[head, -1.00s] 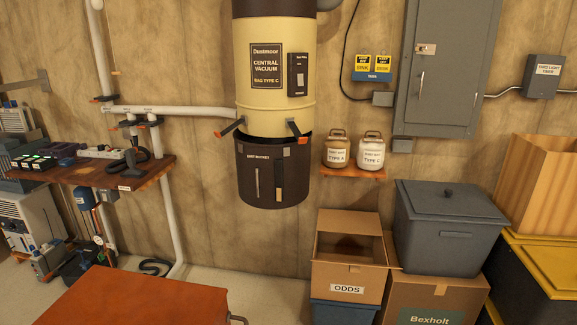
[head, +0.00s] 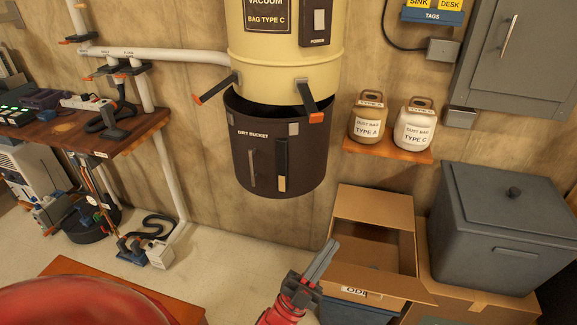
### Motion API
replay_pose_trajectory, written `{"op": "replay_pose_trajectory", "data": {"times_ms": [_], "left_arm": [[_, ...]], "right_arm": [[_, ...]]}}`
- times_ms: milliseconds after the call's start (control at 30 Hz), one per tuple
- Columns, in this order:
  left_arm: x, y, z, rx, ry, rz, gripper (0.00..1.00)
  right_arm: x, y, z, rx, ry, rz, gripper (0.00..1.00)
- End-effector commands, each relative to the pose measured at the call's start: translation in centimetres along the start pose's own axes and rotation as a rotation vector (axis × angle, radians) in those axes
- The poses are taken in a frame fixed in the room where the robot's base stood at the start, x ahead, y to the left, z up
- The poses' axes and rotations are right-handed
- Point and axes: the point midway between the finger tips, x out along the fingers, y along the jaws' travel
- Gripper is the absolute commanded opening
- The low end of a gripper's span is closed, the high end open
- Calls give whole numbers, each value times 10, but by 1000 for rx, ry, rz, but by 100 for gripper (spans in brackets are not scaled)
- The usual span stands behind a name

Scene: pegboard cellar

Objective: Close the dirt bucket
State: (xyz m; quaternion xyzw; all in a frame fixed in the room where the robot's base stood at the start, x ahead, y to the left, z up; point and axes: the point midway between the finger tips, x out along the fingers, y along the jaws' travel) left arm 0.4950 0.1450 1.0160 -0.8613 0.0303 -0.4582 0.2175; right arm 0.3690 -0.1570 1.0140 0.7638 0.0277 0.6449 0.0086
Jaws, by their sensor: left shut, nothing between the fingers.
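The dirt bucket (head: 262,160) is a dark brown tub with a vertical handle and a clear strip on its front. It hangs below the cream central vacuum body (head: 285,70), and a dark gap shows between its rim and the body. Two dark latches with orange tips, a left latch (head: 216,89) and a right latch (head: 307,98), stick out from the vacuum's lower edge, swung away from the bucket. My left gripper (head: 328,252) is shut and empty, below and to the right of the bucket, apart from it. My right gripper is out of view.
An open cardboard box (head: 375,238) and a grey lidded bin (head: 505,225) stand at the right. A small shelf (head: 388,148) holds two dust bag jars. A wooden bench (head: 75,135) with tools is at the left. Floor below the bucket is clear.

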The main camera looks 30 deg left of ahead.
Motion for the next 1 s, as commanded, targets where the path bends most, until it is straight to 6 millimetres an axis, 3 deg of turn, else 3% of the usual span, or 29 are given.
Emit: {"op": "replay_pose_trajectory", "data": {"times_ms": [33, 167, 300, 400, 533, 700, 867, 1000], "left_arm": [[14, 0, 16, 89, -78, 55, 0], [30, -7, 67, 338, -319, 190, 0], [29, -36, 112, 626, -579, 308, 0], [21, -67, 131, 814, -753, 366, 0], [6, -106, 140, 999, -943, 412, 0], [-8, -138, 139, 1125, -1091, 437, 0], [-10, -147, 143, 1156, -1130, 443, 0], [0, -151, 160, 1155, -1126, 440, 0]], "right_arm": [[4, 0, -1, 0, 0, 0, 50], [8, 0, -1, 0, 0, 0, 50], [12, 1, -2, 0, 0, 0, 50], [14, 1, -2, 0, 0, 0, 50], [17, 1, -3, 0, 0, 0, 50], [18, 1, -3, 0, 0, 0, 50], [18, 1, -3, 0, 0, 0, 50], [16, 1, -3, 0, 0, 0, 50]]}}
